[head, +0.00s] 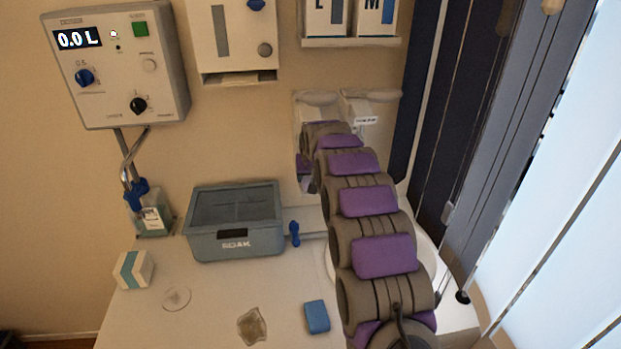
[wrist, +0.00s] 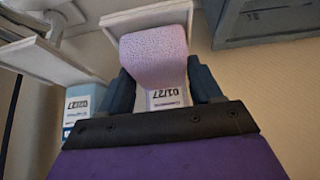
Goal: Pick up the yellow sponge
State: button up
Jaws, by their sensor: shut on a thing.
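No yellow sponge shows in either view. In the wrist view, my gripper (wrist: 163,82) is shut on a pale pink-lilac, porous, sponge-like block (wrist: 155,57). A dark finger is on each side of it. The block is at a white holder (wrist: 145,15) with a printed label below it; I cannot tell whether they touch. In the head view, my arm reaches to the wall at the back and hides the fingertips. A small blue block (head: 317,316) lies on the counter, left of my arm.
A blue-grey bin marked SOAK (head: 235,241) stands at the back of the counter (head: 190,325). A white-and-blue box (head: 134,270), a clear round disc (head: 176,298) and a brownish patch (head: 252,326) are in front. A control box (head: 118,65) hangs on the wall. Blinds (head: 560,180) are at right.

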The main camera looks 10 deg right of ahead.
notch_tip(320, 180, up, 3)
jog(key=shift+f+p, duration=0.1)
jog(key=shift+p, duration=0.25)
jog(key=shift+s+f, duration=0.1)
jog(key=shift+s, duration=0.7)
jog(key=s+r+p, duration=0.1)
jog(key=s, duration=1.3)
jog(key=shift+s+d+r+p, duration=0.15)
jog(key=shift+s+r+p, duration=0.1)
jog(key=shift+p, duration=0.15)
